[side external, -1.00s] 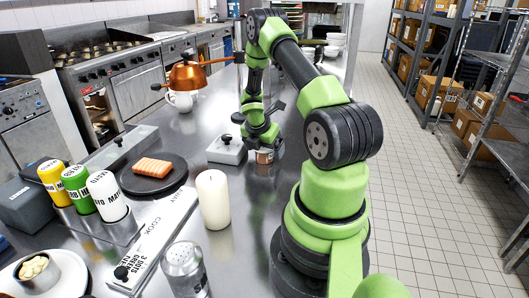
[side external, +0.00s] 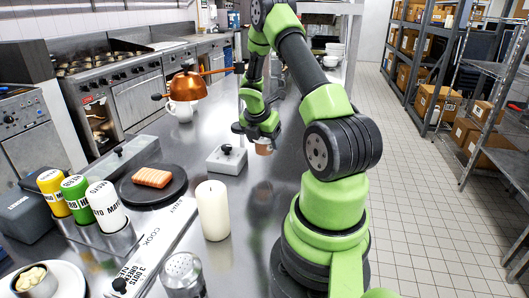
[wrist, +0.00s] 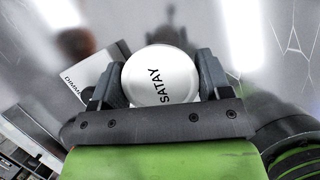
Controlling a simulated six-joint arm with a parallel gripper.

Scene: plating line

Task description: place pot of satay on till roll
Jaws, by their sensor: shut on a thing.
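My gripper (side external: 263,138) is shut on the pot of satay (side external: 264,148). The pot's round white lid, lettered SATAY, sits between the two fingers in the wrist view (wrist: 158,76). In the side view the pot is small and brownish and hangs above the steel counter. A plain white upright cylinder (side external: 213,211), which looks like the till roll, stands on the counter nearer the camera, to the left of my arm's base. The gripper is well behind it and to its right, apart from it.
A white block with a black knob (side external: 227,160) sits just left of the held pot. A dark round plate (side external: 135,191), sauce bottles (side external: 105,207), a long lettered strip (side external: 160,240) and a metal-topped shaker (side external: 183,275) crowd the near left. A copper kettle (side external: 186,86) stands farther back.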

